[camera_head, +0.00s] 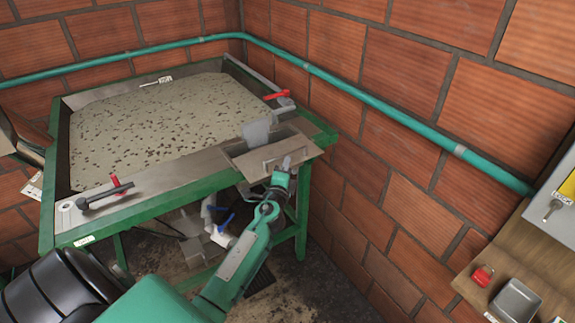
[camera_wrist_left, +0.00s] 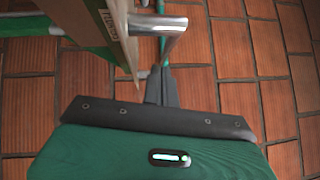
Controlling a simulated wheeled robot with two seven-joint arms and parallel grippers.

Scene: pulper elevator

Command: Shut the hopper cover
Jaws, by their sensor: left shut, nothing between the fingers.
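The hopper cover (camera_head: 262,162) is a flat metal plate with a bar handle. It is at the front right corner of the green-framed vat, tilted outward beside a small box-like opening. The handle shows large in the left wrist view (camera_wrist_left: 160,21), standing out from the cover, which is seen nearly edge-on (camera_wrist_left: 122,42). My left gripper (camera_head: 284,166) is at the handle, its fingers shut and empty. In the left wrist view its dark fingers (camera_wrist_left: 160,86) lie just below the handle; whether they touch it I cannot tell. My right gripper is not in view.
The vat's grey speckled contents (camera_head: 160,120) fill its top. Red-handled fittings (camera_head: 116,184) sit on its rim. A green pipe (camera_head: 400,115) runs along the brick walls. At right, a wooden shelf holds a red padlock (camera_head: 483,275) and metal tray (camera_head: 516,300). Open floor lies right of the vat.

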